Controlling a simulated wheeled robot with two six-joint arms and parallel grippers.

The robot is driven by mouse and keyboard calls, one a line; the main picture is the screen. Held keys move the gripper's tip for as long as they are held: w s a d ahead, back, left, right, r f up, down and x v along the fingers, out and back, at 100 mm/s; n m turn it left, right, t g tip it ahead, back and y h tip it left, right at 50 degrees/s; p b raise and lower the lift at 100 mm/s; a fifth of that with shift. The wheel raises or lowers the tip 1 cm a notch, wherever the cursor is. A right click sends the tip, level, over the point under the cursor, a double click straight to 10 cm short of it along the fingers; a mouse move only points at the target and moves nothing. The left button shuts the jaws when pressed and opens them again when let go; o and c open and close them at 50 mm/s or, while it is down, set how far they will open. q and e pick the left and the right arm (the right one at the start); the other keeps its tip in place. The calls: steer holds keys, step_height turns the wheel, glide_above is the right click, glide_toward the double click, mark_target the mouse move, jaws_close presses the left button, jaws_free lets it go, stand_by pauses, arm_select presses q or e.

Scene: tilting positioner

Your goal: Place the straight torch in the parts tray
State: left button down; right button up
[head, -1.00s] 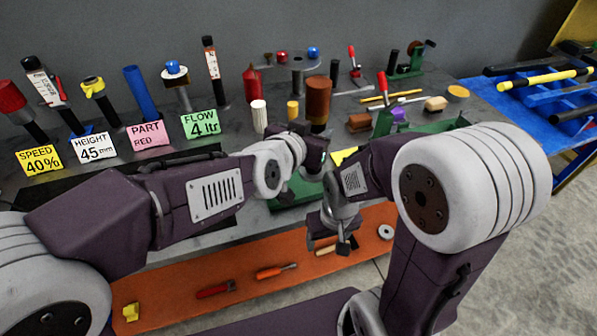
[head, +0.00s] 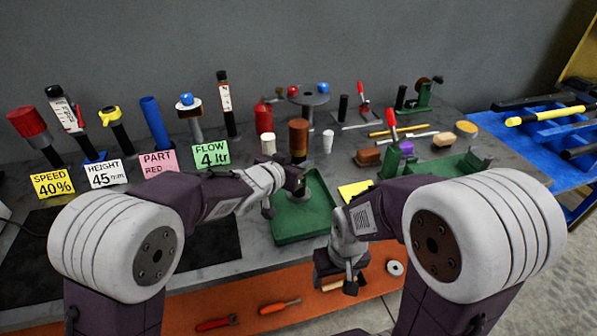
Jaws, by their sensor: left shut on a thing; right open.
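A brown cylinder (head: 298,138) stands upright above my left gripper (head: 297,182), which appears shut on its lower end. I cannot tell whether this is the straight torch; the grip is partly hidden by the wrist. A green tray (head: 303,222) lies on the bench just below and right of my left gripper. It looks empty where it shows, and the gripper is above its back left part. I cannot tell for sure that it is the parts tray. My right gripper (head: 343,283) is open and empty, low in front of the bench, over the orange strip.
Another green tray (head: 440,168) sits at the right, partly behind my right arm. A white cup (head: 328,141) and white cylinder (head: 268,144) stand behind the brown cylinder. Signs (head: 105,174) and upright tools line the left. A blue rack (head: 545,130) holds long tools at right.

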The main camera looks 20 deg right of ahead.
arm_select(q)
step_height(320, 180, down, 3)
steer(key=shift+f+b, duration=0.1)
steer(key=shift+b, duration=0.4)
steer(key=shift+w+f, duration=0.1)
steer(key=shift+f, duration=0.1)
steer(key=shift+f, duration=0.1)
steer(key=c, duration=0.9)
jaws_free()
steer(key=shift+f, duration=0.15)
